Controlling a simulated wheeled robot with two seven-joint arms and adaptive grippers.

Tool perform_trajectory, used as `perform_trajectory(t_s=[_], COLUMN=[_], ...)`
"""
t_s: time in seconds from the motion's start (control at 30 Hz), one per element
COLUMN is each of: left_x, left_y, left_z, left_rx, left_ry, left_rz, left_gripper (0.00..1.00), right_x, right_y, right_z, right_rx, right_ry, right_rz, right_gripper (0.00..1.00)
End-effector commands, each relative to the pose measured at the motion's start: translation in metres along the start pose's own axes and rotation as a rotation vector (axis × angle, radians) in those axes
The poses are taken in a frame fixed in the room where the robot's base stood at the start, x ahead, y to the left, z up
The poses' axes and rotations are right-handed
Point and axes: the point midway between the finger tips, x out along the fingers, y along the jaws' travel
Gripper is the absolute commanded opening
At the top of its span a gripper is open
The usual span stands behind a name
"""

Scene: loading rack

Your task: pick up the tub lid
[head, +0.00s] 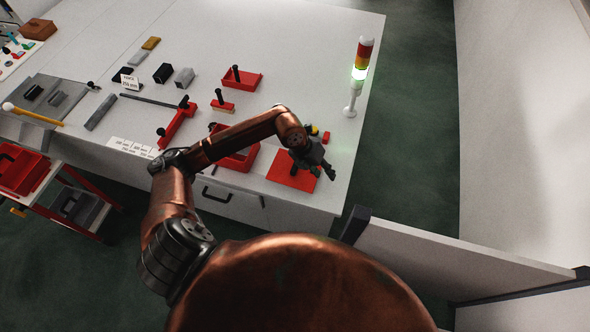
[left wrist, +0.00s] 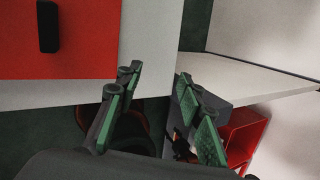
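The tub lid appears as a flat red panel (head: 290,177) at the front right corner of the white table. In the left wrist view the red panel (left wrist: 75,55) fills the upper left, with a black bar handle (left wrist: 47,27) on it. My left gripper (head: 325,171) is over the right side of the panel in the head view and partly covers it. In the left wrist view its fingers (left wrist: 160,76) are spread with nothing between them, to the lower right of the handle. They point across the table edge. My right gripper is not in view.
A red open tub (head: 237,160) is left of the panel, partly behind my left arm. A signal tower (head: 360,75) stands near the table's right edge. A small yellow and red item (head: 320,133) lies behind the gripper. A white panel (head: 450,255) stands front right.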

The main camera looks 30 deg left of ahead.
Motion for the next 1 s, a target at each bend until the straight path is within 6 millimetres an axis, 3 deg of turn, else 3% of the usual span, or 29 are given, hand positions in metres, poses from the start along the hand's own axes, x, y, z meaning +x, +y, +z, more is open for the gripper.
perform_trajectory(t_s=[0.03,0.1,0.23,0.37,0.77,1.0], left_x=[-0.007,-0.017,-0.032,-0.029,0.014,0.033], left_y=[0.032,0.068,0.105,0.119,0.14,0.149], left_z=[0.01,0.017,0.025,0.025,0.02,0.021], left_rx=[-0.005,-0.023,-0.052,-0.064,-0.063,-0.06], left_ry=[0.004,0.011,0.015,0.02,0.022,0.018], left_rz=[0.118,0.248,0.388,0.426,0.421,0.421], left_gripper=[0.35,0.35,0.35,0.35,0.35,0.35], right_x=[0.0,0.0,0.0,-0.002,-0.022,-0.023], right_y=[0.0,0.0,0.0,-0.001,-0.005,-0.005], right_z=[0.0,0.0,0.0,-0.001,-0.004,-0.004], right_rx=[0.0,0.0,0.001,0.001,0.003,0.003], right_ry=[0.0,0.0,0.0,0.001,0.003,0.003], right_rz=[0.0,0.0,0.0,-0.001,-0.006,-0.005], right_gripper=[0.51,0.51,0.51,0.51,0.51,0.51])
